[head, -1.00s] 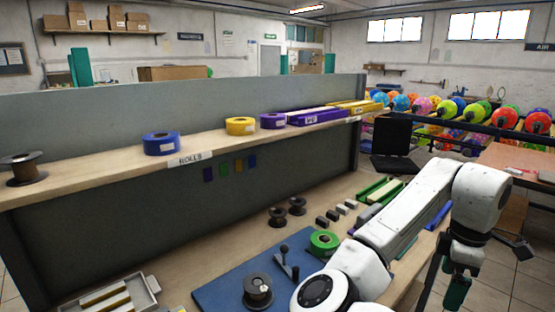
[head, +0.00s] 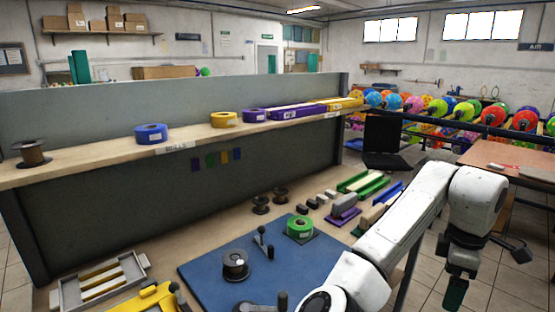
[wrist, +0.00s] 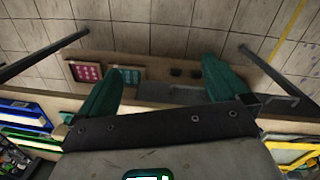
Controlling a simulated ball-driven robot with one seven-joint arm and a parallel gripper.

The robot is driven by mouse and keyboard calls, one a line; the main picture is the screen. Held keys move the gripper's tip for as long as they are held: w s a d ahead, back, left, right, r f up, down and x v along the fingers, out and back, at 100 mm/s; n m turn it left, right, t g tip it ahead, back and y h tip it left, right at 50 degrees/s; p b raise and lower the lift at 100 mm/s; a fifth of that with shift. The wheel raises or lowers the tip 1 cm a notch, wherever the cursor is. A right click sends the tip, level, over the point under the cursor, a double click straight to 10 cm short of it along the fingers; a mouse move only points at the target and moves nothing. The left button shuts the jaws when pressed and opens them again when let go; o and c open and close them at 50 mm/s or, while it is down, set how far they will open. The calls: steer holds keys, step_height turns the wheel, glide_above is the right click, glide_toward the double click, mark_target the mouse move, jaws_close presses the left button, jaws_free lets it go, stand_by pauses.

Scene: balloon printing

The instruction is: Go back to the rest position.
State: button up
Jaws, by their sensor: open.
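My gripper (wrist: 158,88) is open and empty in the wrist view, its two green fingers spread apart over the bench edge and tiled floor. In the head view my white arm reaches out at the right, bends down at the elbow, and a green part of the gripper (head: 455,292) shows low at the right, beyond the bench edge. It touches nothing that I can see.
A shelf with rolls (head: 152,133) runs behind. A wooden table (head: 490,158) and balloons stand at the right. Tiled floor (head: 500,270) lies open under the gripper.

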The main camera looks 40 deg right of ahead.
steer(key=w+a+f+m+t+h, duration=0.2)
steer(key=a+f+m+h, duration=0.15)
steer(key=a+f, duration=1)
steer(key=s+a+f+y, duration=0.2)
steer(key=s+a+f, duration=0.2)
steer(key=a, duration=0.4)
steer(key=s+a+f+y, duration=0.2)
steer(key=s+a+f, duration=0.2)
steer(key=a+f, duration=0.3)
steer(key=shift+a+f+m+g, duration=0.15)
steer(key=shift+a+m+g, duration=0.2)
steer(key=shift+m+g, duration=0.1)
steer(key=shift+c, duration=0.5)
